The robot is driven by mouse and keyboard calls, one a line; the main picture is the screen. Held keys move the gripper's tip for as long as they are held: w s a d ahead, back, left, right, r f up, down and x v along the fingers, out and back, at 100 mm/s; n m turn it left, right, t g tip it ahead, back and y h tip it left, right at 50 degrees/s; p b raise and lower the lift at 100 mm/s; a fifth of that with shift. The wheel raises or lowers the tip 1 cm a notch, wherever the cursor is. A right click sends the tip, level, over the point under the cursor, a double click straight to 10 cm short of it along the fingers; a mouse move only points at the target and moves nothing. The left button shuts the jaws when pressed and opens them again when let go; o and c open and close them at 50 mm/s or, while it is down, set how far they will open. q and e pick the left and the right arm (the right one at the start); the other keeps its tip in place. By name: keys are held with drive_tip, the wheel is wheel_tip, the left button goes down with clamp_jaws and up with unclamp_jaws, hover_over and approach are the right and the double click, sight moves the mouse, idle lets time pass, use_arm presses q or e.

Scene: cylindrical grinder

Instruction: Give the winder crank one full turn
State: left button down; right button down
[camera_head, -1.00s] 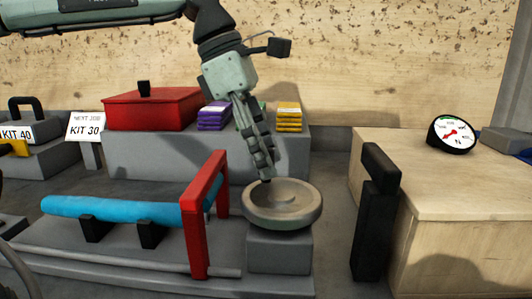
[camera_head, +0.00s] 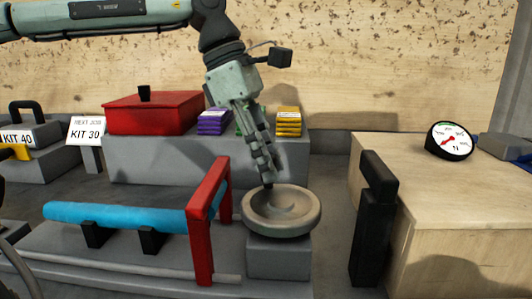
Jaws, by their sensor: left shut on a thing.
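A round grey dish-shaped wheel (camera_head: 300,222) sits on a grey block (camera_head: 278,262) right of the middle; I take it for the winder crank. My left gripper (camera_head: 266,180) reaches down from above to its rear rim. The fingers are closed together, slanting down to the right, with a small dark piece at their tips. The gripper is shut on this piece, which seems to be the crank's handle; the fingers hide most of it. My right gripper is not in view.
A red upright frame (camera_head: 200,232) stands close left of the wheel, by a blue roller (camera_head: 125,215). A black post (camera_head: 370,232) stands right. Behind are a red box (camera_head: 150,115), coloured packs (camera_head: 289,122) and a sign (camera_head: 86,132). A gauge (camera_head: 450,141) sits on a wooden box (camera_head: 445,190).

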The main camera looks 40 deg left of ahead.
use_arm(q)
drive_tip(key=m+p, duration=0.1)
drive_tip(key=w+d+m+g+p, duration=0.1)
drive_tip(key=m, duration=0.1)
drive_tip(key=shift+r+p, duration=0.1)
drive_tip(key=shift+p, duration=0.2)
drive_tip(key=shift+w+d+m+g, duration=0.2)
drive_tip(key=shift+m+g, duration=0.2)
drive_tip(key=shift+m, duration=0.3)
drive_tip(key=shift+w+m+p, duration=0.1)
drive_tip(key=shift+m+p, duration=0.25)
drive_tip(key=shift+m, duration=0.05)
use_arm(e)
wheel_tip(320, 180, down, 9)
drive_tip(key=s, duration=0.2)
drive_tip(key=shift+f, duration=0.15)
use_arm(q)
drive_tip(key=c, duration=1.3)
unclamp_jaws()
drive_tip(key=shift+d, duration=0.1)
drive_tip(key=shift+c, duration=0.2)
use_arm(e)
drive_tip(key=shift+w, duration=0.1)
use_arm(q)
drive_tip(key=v, duration=1.2)
drive_tip(key=shift+w, duration=0.15)
